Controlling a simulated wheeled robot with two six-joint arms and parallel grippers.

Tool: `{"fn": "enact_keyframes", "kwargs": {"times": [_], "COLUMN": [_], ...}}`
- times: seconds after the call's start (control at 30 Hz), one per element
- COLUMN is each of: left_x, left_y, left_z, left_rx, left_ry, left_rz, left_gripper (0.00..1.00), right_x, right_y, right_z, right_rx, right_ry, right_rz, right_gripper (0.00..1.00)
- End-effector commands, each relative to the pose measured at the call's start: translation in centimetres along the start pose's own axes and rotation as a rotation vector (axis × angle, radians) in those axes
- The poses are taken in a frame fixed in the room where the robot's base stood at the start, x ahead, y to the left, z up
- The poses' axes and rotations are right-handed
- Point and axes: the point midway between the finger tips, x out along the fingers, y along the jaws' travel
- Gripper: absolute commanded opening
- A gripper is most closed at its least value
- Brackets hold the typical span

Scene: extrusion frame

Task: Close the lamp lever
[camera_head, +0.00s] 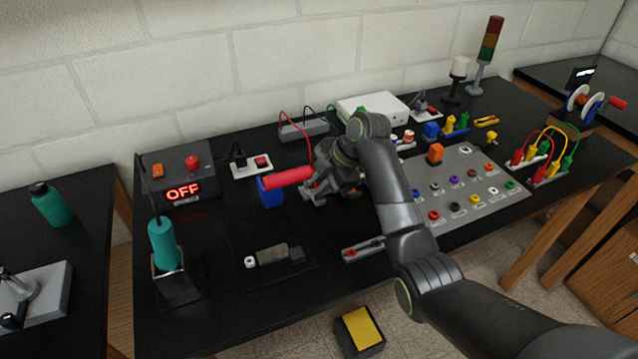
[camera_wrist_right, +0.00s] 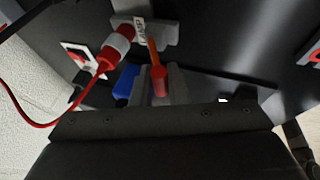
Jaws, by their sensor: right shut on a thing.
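The lamp lever (camera_wrist_right: 152,52) is an orange-red arm with a red handle end, on a grey base labelled LAMP (camera_wrist_right: 165,32) in the right wrist view. My right gripper (camera_wrist_right: 158,88) has its grey fingers on either side of the red handle and is shut on it. In the head view my right gripper (camera_head: 320,188) is low over the table middle, and its wrist hides most of the lever and base. I cannot tell the lever's exact angle. My left gripper is not in view.
A red plug (camera_wrist_right: 118,42) with a red wire sits beside the lever. A red cylinder (camera_head: 288,177) and blue block (camera_head: 270,194) are just left of my gripper. A panel of coloured knobs (camera_head: 465,185) lies right.

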Motion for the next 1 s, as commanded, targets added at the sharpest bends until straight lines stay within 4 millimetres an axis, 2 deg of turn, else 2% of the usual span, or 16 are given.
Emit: {"fn": "enact_keyframes", "kwargs": {"times": [0.4,0.63,1.0], "left_x": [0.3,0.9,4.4], "left_y": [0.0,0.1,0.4], "left_z": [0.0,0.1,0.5], "left_rx": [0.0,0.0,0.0], "left_ry": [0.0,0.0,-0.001], "left_rz": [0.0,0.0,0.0], "left_gripper": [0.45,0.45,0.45], "right_x": [0.3,0.6,1.6], "right_y": [-0.6,-1.1,-2.5], "right_z": [0.1,0.2,0.7], "right_rx": [-0.013,-0.042,-0.142], "right_ry": [0.001,0.002,0.001], "right_rz": [0.03,0.103,0.346], "right_gripper": [0.0,0.0,0.0]}}
